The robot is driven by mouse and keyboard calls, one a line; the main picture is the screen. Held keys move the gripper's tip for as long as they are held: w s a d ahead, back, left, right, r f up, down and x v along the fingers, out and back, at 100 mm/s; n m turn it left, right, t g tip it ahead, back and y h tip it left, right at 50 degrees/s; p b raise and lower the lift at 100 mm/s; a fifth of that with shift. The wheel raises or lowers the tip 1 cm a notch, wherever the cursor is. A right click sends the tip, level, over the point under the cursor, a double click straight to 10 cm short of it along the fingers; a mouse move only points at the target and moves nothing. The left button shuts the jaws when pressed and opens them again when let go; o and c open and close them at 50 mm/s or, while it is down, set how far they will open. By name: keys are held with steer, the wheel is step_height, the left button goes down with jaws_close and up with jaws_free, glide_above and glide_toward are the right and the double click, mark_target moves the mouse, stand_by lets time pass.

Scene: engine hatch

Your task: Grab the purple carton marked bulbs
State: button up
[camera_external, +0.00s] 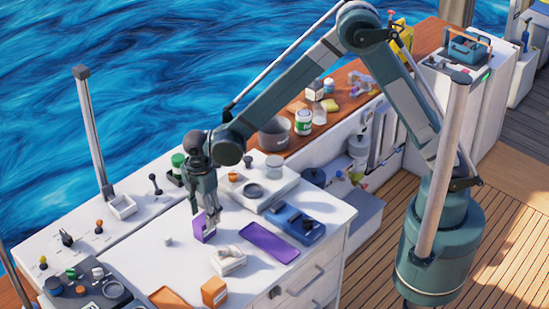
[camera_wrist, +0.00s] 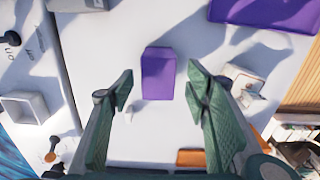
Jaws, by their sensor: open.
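A small upright purple carton (camera_external: 199,226) stands on the white counter; no marking on it can be read. In the wrist view the purple carton (camera_wrist: 158,78) shows near the middle, between the two green fingers and beyond their tips. My gripper (camera_external: 206,208) is right above and beside the carton, pointing down, and partly overlaps it in the external view. In the wrist view my gripper (camera_wrist: 160,92) is open, with a gap on each side of the carton. No contact is visible.
A flat purple tray-like item (camera_external: 270,241) lies to the right, and shows at the wrist view's top (camera_wrist: 265,12). A white device (camera_external: 229,260) sits close by in front. An orange box (camera_external: 214,291) stands at the front edge. A blue device (camera_external: 297,223) lies farther right.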

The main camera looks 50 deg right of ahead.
steer(key=shift+w+a+f, duration=0.1)
steer(key=shift+a+f, duration=0.05)
steer(key=shift+f, duration=2.45)
steer(key=c, duration=1.1)
